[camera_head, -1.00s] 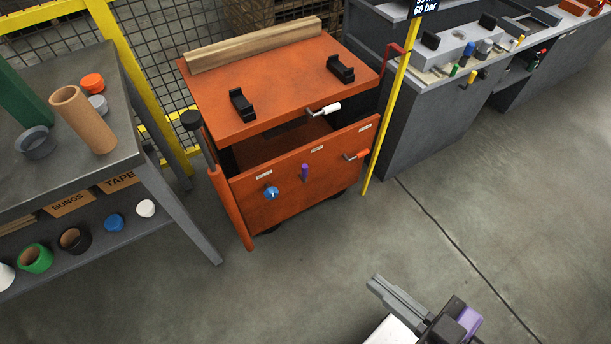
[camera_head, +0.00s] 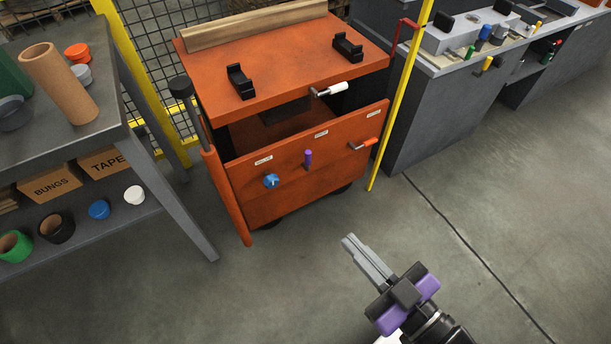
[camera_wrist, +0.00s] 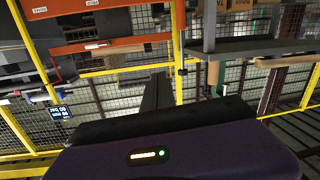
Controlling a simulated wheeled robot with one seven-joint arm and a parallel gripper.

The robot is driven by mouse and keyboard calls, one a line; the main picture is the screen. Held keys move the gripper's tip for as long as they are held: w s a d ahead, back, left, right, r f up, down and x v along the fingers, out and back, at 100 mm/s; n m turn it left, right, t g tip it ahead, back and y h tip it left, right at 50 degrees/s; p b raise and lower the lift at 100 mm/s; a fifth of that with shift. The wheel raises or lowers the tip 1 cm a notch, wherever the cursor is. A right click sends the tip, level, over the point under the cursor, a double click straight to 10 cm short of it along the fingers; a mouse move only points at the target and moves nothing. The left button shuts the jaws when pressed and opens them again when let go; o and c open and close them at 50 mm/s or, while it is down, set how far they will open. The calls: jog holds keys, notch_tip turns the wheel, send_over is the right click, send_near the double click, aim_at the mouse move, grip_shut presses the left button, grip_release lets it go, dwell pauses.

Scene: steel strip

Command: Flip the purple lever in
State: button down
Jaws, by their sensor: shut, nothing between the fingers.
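The purple lever (camera_head: 308,158) is a short stub on the front panel of the orange cart (camera_head: 250,122), standing roughly upright. It sits between a blue knob (camera_head: 271,181) on its left and an orange-handled lever (camera_head: 368,143) on its right. My gripper (camera_head: 347,240) is in the lower middle of the head view, in front of the cart and apart from it. Its grey fingers are together and empty, pointing up and left toward the cart. In the wrist view the fingers (camera_wrist: 157,90) show dark; I cannot make out the purple lever there.
A white-handled crank (camera_head: 331,90) sticks out under the cart's top. A black-knobbed orange lever (camera_head: 181,88) stands at its left corner. A yellow post (camera_head: 398,105) stands at its right. A grey shelf table (camera_head: 110,131) is at left. The floor before the cart is clear.

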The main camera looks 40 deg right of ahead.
aim_at(308, 162)
jog(key=w+d+f+n+h+b, duration=0.1)
jog(key=w+d+f+n+b, duration=0.2)
jog(key=w+f+n+b, duration=0.2)
jog(key=w+d+f+n+h+b, duration=0.1)
jog(key=w+d+f+n+b, duration=0.3)
jog(key=w+f, duration=0.7)
jog(key=w+d+f+n+h+b, duration=0.1)
jog(key=w+d+f+n+b, duration=0.3)
jog(key=w+f+b, duration=0.3)
notch_tip(308, 162, down, 4)
jog(key=shift+w+d+r+n+b, duration=0.2)
jog(key=shift+w+r+n+b, duration=0.1)
jog(key=shift+w+n, duration=0.5)
jog(key=shift+w, duration=0.1)
jog(key=w+d+p, duration=0.1)
jog(key=w+d, duration=0.5)
jog(key=w, duration=0.3)
jog(key=shift+w+d, duration=0.2)
jog(key=shift+w, duration=0.05)
